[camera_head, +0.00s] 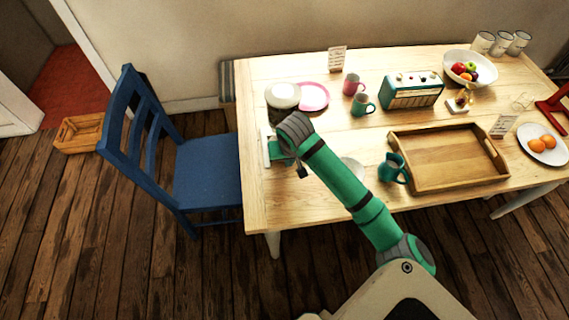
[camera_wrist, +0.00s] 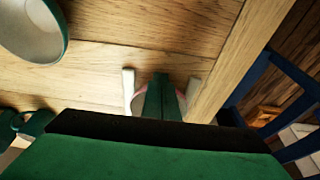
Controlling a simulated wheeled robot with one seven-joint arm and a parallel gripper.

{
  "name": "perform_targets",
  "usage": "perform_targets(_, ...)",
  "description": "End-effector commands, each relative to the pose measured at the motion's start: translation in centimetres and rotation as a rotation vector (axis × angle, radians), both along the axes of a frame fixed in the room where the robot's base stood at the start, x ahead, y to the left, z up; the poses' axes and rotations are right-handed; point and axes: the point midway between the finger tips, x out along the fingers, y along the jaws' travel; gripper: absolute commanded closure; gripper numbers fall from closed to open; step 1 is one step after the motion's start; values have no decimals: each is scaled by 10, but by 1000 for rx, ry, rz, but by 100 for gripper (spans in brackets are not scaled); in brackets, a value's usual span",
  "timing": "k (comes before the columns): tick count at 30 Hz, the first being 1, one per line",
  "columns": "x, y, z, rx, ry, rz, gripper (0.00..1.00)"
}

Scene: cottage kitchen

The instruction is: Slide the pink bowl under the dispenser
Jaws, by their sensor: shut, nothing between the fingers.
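The pink bowl (camera_head: 313,97) is a shallow pink round near the table's back left part. A white round-topped thing (camera_head: 283,95), which looks like the dispenser, stands at its left and overlaps its left edge in the head view. My gripper (camera_head: 268,150) is over the table's left end, nearer the front than both and apart from them. In the wrist view my shut green fingers (camera_wrist: 162,82) point at the table, with nothing between them. A little pink shows beside them, but I cannot tell what it is. Two white upright pieces flank the fingers.
A white bowl (camera_head: 353,167), a teal jug (camera_head: 393,168) and a wooden tray (camera_head: 446,160) lie right of my arm. Pink (camera_head: 353,84) and teal (camera_head: 362,104) mugs and a teal radio (camera_head: 412,90) stand behind. A blue chair (camera_head: 207,165) is against the left end.

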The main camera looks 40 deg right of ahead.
Motion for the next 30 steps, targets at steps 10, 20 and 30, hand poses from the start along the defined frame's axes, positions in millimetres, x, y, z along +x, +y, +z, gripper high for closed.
perform_targets(10, 4, -14, -1, 1, 2, -9, 100)
perform_targets(20, 1, -6, -1, 2, 1, -3, 100)
perform_targets(30, -21, 20, 29, 0, -2, 10, 100)
